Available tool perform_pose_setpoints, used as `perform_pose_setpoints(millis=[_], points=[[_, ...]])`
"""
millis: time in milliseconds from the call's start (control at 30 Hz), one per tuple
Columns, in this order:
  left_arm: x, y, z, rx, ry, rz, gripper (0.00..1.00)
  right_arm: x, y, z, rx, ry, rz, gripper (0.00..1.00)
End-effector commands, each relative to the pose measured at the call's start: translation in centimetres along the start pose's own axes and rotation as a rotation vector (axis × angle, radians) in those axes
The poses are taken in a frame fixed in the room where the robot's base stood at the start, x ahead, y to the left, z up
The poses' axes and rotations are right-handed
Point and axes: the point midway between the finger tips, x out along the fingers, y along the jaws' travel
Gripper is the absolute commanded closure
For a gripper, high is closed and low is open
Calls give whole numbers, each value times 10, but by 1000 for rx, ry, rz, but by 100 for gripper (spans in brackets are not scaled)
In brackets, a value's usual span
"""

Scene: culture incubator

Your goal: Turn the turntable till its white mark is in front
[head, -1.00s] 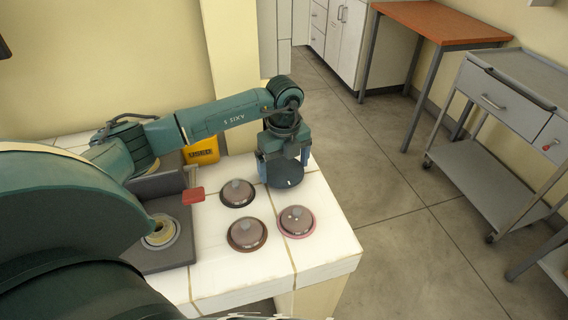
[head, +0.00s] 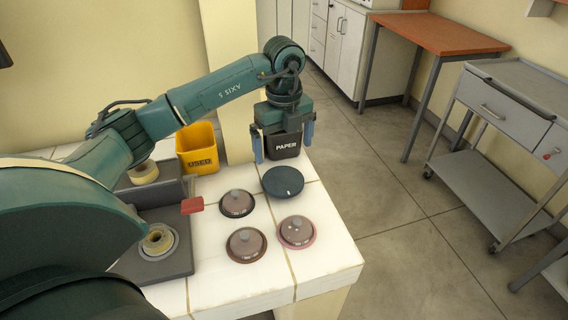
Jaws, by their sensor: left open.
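The turntable (head: 283,183) is a dark round disc lying on the white tiled bench. Its small white mark (head: 289,192) shows on the near part of the disc, slightly right of its middle. My left gripper (head: 284,152) is open and empty, raised above and behind the turntable, with its two blue fingers pointing down and apart from the disc. My right gripper is not in view.
A black PAPER bin (head: 286,146) and a yellow USED bin (head: 197,150) stand behind. A grey stepped stand with a red-handled part (head: 192,205) is at the left.

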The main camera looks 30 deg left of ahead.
Motion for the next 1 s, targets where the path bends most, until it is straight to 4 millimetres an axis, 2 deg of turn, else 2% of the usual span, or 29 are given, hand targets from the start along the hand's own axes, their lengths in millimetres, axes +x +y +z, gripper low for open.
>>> perform_pose_setpoints(millis=[100,300,1000], points=[[-21,-1,0,-1,-2,-4,0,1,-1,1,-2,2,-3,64],[-38,0,0,-1,0,-1,0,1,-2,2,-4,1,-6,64],[-40,0,0,0,0,0,0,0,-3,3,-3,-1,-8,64]])
